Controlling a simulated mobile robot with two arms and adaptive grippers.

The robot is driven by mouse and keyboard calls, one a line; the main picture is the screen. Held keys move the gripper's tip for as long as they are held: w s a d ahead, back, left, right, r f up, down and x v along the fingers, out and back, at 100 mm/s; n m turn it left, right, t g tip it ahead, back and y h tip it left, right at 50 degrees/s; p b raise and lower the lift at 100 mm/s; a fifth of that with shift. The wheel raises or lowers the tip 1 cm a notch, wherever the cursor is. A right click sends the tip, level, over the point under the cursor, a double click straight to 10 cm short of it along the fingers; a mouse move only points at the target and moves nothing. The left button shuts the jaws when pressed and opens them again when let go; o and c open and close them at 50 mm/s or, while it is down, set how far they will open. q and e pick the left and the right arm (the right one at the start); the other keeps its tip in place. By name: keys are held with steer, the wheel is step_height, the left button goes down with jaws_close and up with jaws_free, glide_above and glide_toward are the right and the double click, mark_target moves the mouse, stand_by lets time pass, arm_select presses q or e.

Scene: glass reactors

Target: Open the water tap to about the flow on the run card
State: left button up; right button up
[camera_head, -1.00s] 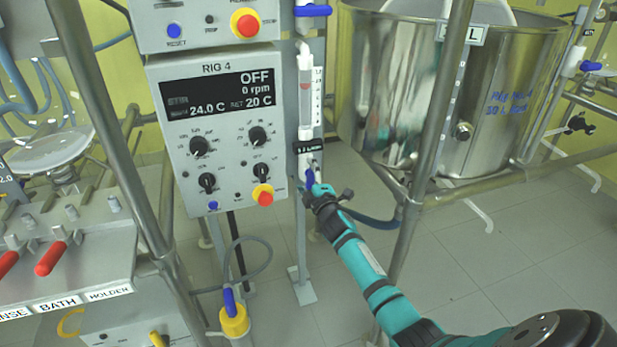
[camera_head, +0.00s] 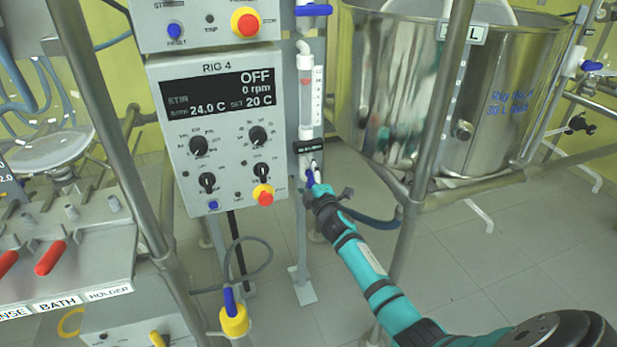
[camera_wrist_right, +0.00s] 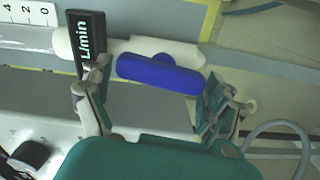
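The water tap's blue handle (camera_head: 309,178) is below the clear flow meter (camera_head: 311,95) on the grey post. My right gripper (camera_head: 324,197) is right at the tap. In the right wrist view, the blue handle (camera_wrist_right: 160,74) lies nearly along the white tap body (camera_wrist_right: 190,52). My right gripper's fingers (camera_wrist_right: 157,105) are spread apart, one on each side of the handle, with gaps visible. The meter's label (camera_wrist_right: 87,43) reads "L/min". The flow reading is too small to tell. My left gripper is not in view.
The RIG 4 control box (camera_head: 218,130), showing OFF and 0 rpm, is left of the meter. A steel vessel (camera_head: 400,90) and a frame post (camera_head: 432,150) stand to the right. A blue hose (camera_head: 375,219) runs behind my right arm.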

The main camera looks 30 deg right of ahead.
steer(key=shift+s+f, duration=0.1)
steer(key=shift+s, duration=0.2)
steer(key=v, duration=1.1)
steer(key=shift+s+a, duration=0.2)
